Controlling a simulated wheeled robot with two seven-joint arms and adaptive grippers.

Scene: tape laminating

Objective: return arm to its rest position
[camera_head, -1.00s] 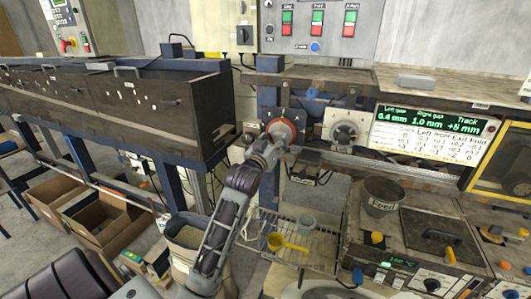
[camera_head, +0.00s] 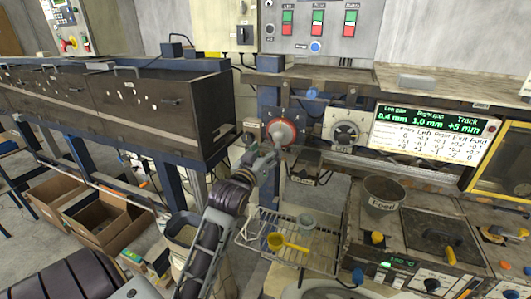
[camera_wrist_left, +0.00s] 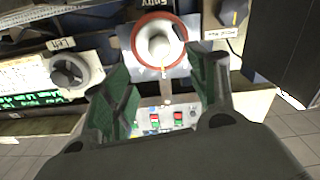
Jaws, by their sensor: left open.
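My left arm comes in from the lower left in the head view, with its left gripper (camera_head: 272,152) just below and in front of the red-ringed entry knob (camera_head: 293,124). In the left wrist view the two green-lined fingers of the left gripper (camera_wrist_left: 165,75) are spread apart with nothing between them. The red-ringed knob (camera_wrist_left: 157,42) shows beyond the fingertips there and appears clear of them. My right gripper is in neither view.
Below are a wire rack (camera_head: 320,245) with a yellow scoop (camera_head: 277,241), and a feed pot (camera_head: 382,197). A dark cabinet (camera_head: 165,110) stands at left.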

